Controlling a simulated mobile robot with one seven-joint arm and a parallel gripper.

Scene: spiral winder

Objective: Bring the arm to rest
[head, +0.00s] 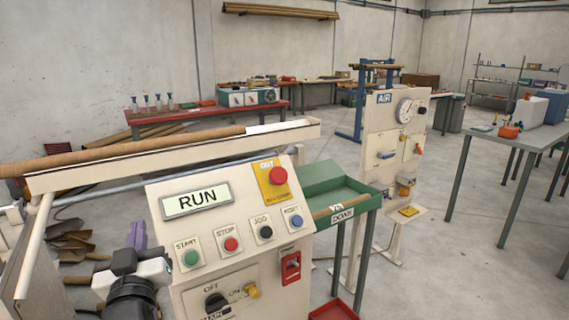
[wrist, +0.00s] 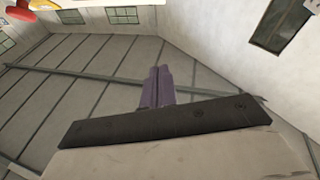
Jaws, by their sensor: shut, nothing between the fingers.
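My gripper (head: 137,236) is at the lower left of the head view, just left of the control panel (head: 215,250). Its purple fingers point upward and are closed together with nothing between them. In the wrist view the fingers (wrist: 157,88) stand together above a dark bar, against the ceiling and walls. My dark and white wrist links show below the gripper in the head view. The panel's display (head: 197,200) reads RUN. I see no contact between the gripper and the panel, though the gap is hard to judge.
A long beam with a brown tube (head: 130,150) runs behind the gripper and panel. A green tray (head: 335,190) stands right of the panel, with the AIR gauge stand (head: 395,140) beyond. Brown scraps (head: 80,240) lie on the floor at left. Open floor lies further right.

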